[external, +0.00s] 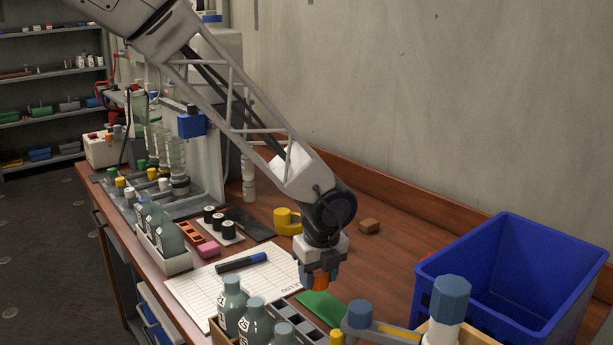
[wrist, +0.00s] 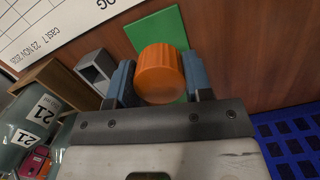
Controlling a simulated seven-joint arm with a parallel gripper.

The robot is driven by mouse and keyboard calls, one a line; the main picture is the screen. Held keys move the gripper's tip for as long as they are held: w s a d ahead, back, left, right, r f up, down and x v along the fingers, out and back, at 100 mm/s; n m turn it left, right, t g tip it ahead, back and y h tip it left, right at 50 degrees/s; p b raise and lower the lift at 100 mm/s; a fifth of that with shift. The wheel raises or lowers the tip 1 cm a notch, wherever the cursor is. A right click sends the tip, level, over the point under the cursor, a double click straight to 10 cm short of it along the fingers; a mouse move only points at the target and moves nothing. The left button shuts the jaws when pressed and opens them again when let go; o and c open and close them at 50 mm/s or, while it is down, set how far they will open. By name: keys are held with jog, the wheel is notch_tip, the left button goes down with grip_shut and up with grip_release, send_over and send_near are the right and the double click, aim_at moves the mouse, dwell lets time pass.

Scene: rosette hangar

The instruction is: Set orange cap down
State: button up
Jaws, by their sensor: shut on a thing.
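The orange cap (wrist: 160,72) is between the two blue-grey fingers of my gripper (wrist: 158,82) in the wrist view. The gripper is shut on it. In the external view the cap (external: 320,283) shows at the lower end of my gripper (external: 320,277), above the wooden bench. A flat green square (wrist: 146,28) lies on the bench behind the cap in the wrist view. In the external view this green square (external: 323,308) lies just below and beside the gripper. The cap looks held above the surface; its exact height is hard to tell.
A blue crate (external: 508,270) stands at the right. Grey bottles (external: 255,322) in a wooden box stand front left of the gripper, beside a grey slotted rack (external: 300,322). A white printed sheet (external: 205,292) with a marker (external: 241,262) lies left.

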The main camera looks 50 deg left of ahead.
aim_at(317, 298)
jog(key=shift+f, duration=1.7)
jog(key=shift+f, duration=0.2)
jog(key=o, duration=0.9)
jog(key=shift+r, duration=0.2)
jog(key=r, duration=0.4)
jog(key=d+r, duration=0.1)
jog(key=r, duration=0.7)
jog(key=shift+s+d, duration=0.15)
jog(key=shift+d, duration=0.05)
